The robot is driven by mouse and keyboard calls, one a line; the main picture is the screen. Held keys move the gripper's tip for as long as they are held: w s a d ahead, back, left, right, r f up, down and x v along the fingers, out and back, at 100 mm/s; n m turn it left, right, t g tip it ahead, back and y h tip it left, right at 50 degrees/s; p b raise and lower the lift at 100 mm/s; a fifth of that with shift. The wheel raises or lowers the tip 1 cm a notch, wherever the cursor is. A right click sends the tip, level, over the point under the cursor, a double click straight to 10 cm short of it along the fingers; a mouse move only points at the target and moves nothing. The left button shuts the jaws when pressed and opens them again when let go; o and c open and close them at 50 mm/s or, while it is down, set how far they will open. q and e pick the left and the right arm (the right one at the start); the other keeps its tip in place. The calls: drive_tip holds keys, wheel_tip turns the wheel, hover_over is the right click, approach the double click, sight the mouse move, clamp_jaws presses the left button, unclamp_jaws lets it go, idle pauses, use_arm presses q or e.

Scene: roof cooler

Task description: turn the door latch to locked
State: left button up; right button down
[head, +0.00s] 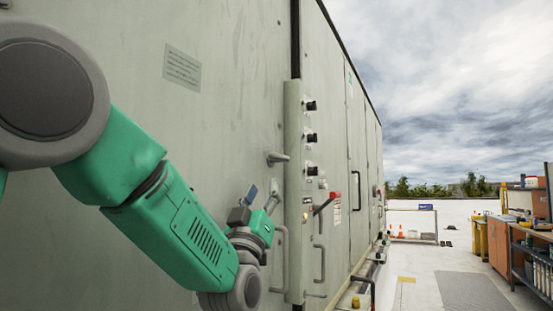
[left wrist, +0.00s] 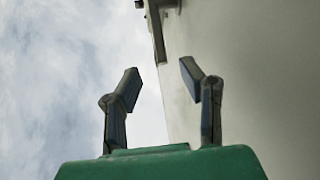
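The large grey-green cooler cabinet (head: 230,110) fills the left and middle of the head view. A grey lever handle (head: 277,158), which looks like a door latch, sticks out from its door near the vertical seam. I cannot tell its exact setting. My left gripper (head: 263,194) is just below this handle, fingers pointing up and apart from it. In the left wrist view the two fingers (left wrist: 160,85) are spread with nothing between them. A dark metal fitting (left wrist: 158,28) on the panel edge shows above them; I cannot tell which part it is. My right gripper is not in view.
A red-tipped lever (head: 327,202), black knobs (head: 311,138) and a grey pull handle (head: 281,258) stick out from the cabinet near my left gripper. A workbench (head: 500,245) stands at the right. The roof floor (head: 425,290) between is mostly clear.

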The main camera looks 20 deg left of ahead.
sight(275, 158)
use_arm(q)
drive_tip(key=x, duration=0.3)
drive_tip(key=p+x, duration=0.1)
drive_tip(key=x, duration=0.3)
drive_tip(key=p+x, duration=0.1)
drive_tip(key=x, duration=0.3)
drive_tip(key=shift+d, duration=0.25)
drive_tip(key=shift+w+a+r, duration=0.2)
drive_tip(key=shift+w+r, duration=0.15)
drive_tip(key=shift+w, duration=0.15)
clamp_jaws()
